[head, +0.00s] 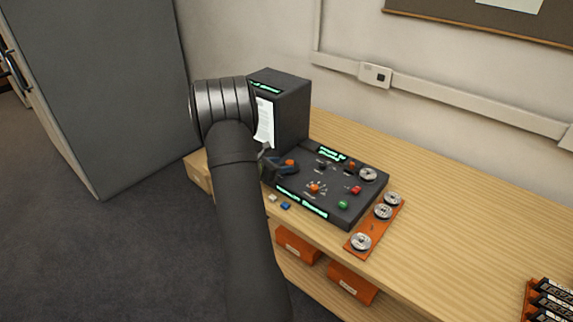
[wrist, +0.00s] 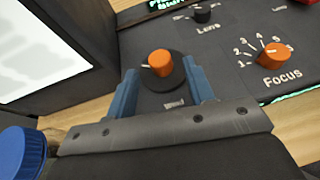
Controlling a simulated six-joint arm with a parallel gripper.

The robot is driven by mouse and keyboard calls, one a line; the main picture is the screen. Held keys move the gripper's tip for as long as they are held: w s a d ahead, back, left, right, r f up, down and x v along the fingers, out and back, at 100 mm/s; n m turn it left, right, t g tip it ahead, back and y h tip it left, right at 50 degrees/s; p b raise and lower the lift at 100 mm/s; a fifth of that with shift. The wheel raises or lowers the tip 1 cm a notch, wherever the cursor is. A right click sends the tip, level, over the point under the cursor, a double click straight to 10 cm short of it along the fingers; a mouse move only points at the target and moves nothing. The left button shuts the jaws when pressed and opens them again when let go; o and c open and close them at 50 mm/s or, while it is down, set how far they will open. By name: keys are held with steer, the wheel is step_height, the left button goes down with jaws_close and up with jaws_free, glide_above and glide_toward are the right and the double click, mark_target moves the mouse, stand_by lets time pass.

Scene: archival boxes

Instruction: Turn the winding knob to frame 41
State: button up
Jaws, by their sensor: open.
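The winding knob (wrist: 160,62) is orange with a pale pointer line, on a round dark base on the black panel. A partly blurred label below it appears to read "Wind". My gripper (wrist: 160,80) is open, its blue fingers on the left and right of the knob's base. I cannot tell whether they touch it. In the head view the winding knob (head: 291,162) shows at my gripper (head: 280,167), partly behind my arm. The green display strips on the console (head: 262,180) are too small to read for a frame number.
An orange Focus knob (wrist: 273,55) with a numbered dial sits right of the right finger. A black Lens knob (wrist: 203,14) is farther back. A lit white screen (wrist: 40,45) stands at left. Reels on an orange strip (head: 362,242) lie right of the console.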

mark_target(287, 164)
steer(key=shift+x, duration=1.6)
steer(key=c, duration=1)
steer(key=shift+m+g, duration=0.4)
steer(key=shift+w+a+m+g+h, duration=0.1)
steer(key=shift+w+m+g+h, duration=0.1)
steer(key=shift+m+g+h, duration=0.65)
steer(key=shift+w+m+g+h, duration=0.15)
steer(key=shift+m+g+h, duration=0.3)
steer(key=shift+m+g, duration=1.2)
steer(key=shift+g, duration=0.5)
